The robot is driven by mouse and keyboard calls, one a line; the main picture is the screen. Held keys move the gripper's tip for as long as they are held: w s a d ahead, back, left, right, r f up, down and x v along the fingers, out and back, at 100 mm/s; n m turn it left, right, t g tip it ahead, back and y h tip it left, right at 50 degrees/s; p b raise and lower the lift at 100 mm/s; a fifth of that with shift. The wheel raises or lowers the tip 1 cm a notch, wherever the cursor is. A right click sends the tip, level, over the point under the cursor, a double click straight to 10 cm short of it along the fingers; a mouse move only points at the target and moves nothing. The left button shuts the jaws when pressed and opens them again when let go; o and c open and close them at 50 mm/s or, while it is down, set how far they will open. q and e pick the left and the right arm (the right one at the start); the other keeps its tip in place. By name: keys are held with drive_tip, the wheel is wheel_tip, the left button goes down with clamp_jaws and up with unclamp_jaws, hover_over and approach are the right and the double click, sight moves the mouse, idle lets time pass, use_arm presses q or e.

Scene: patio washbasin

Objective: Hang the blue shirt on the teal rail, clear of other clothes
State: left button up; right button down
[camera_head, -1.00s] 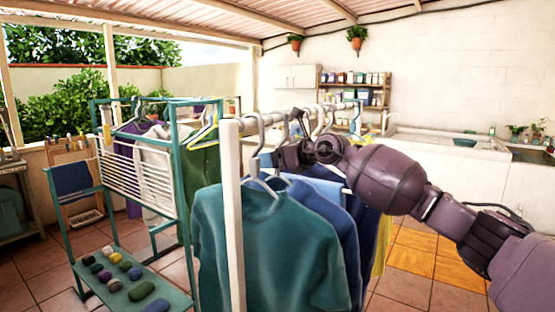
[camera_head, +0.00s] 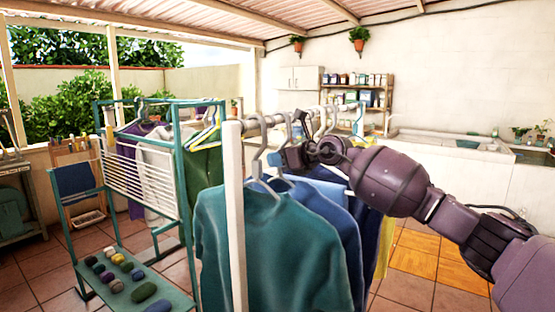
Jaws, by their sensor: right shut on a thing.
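The blue shirt (camera_head: 338,222) hangs on the white rail, just behind a teal shirt (camera_head: 265,250) that partly covers it. My right gripper (camera_head: 287,157) is at the hangers above these shirts, shut on a hanger that looks like the blue shirt's; its fingertips are partly hidden. The teal rail (camera_head: 183,102) tops a teal frame at the left. It carries purple (camera_head: 134,150), white (camera_head: 160,165) and green (camera_head: 203,165) clothes on hangers. My left gripper is not in view.
The white rail's post (camera_head: 234,200) stands between the two racks. Other clothes, one yellow (camera_head: 384,245), hang behind the blue shirt. A teal lower shelf (camera_head: 120,272) holds several small rounded objects. A slatted white panel (camera_head: 125,168) fronts the teal frame.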

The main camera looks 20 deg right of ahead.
drive_tip(key=shift+r+p, duration=0.7)
drive_tip(key=shift+r, duration=0.9)
